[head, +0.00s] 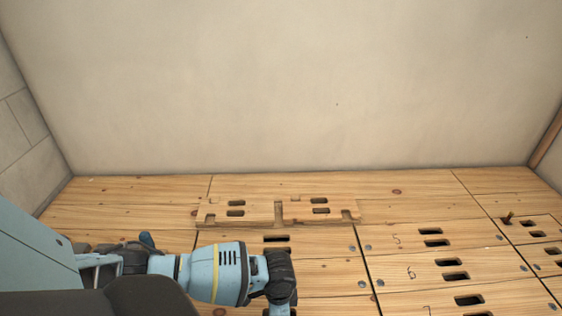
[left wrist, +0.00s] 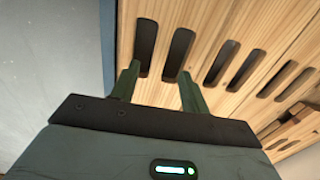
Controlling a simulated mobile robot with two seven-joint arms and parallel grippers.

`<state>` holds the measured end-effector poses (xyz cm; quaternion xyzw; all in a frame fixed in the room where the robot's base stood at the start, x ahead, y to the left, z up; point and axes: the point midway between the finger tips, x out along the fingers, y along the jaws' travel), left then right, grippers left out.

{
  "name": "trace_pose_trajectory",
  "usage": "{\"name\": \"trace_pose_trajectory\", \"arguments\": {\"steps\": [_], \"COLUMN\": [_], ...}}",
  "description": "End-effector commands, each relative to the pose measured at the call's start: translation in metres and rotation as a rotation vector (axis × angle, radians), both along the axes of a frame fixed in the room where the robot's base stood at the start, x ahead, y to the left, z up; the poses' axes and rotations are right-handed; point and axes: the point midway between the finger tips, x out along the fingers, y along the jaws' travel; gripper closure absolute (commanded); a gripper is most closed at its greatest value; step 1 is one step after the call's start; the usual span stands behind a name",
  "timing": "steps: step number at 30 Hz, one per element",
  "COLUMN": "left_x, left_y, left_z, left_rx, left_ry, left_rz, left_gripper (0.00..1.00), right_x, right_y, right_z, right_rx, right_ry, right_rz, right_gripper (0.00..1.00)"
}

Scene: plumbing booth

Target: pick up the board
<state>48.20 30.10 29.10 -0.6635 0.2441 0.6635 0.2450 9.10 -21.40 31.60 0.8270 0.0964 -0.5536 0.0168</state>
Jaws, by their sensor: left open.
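The floor is made of pale wooden boards with paired dark slots; which one the task means is not marked. In the head view my left arm comes in from the left, and my left gripper (head: 281,303) is at the bottom edge, partly cut off, over the boards left of centre. In the left wrist view my left gripper (left wrist: 159,72) is open and empty. Its two fingers are at the near ends of a pair of slots in a slotted board (left wrist: 162,40). I cannot tell whether the tips are inside the slots or just above them. My right gripper is not in view.
A notched board section (head: 265,209) lies by the back wall (head: 300,90). Boards numbered 5 (head: 460,241) and 6 (head: 500,268) lie to the right. The left wall (head: 25,130) is close to my arm.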

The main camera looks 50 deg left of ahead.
Motion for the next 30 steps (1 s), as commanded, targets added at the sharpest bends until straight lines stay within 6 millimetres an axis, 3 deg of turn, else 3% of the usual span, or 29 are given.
{"name": "trace_pose_trajectory", "arguments": {"steps": [6, 14, 25, 30], "left_x": [-0.001, 0.0, 0.001, 0.001], "left_y": [-0.001, -0.001, 0.0, -0.001], "left_z": [-0.024, -0.029, -0.072, -0.076], "left_rx": [-0.002, -0.001, 0.0, -0.001], "left_ry": [0.003, 0.001, 0.003, -0.002], "left_rz": [0.0, -0.001, 0.0, 0.0], "left_gripper": [0.55, 0.55, 0.55, 0.55], "right_x": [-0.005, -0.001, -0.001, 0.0], "right_y": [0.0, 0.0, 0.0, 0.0], "right_z": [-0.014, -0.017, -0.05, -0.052], "right_rx": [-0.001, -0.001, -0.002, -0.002], "right_ry": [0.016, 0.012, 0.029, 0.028], "right_rz": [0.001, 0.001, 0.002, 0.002], "right_gripper": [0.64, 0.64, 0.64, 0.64]}}
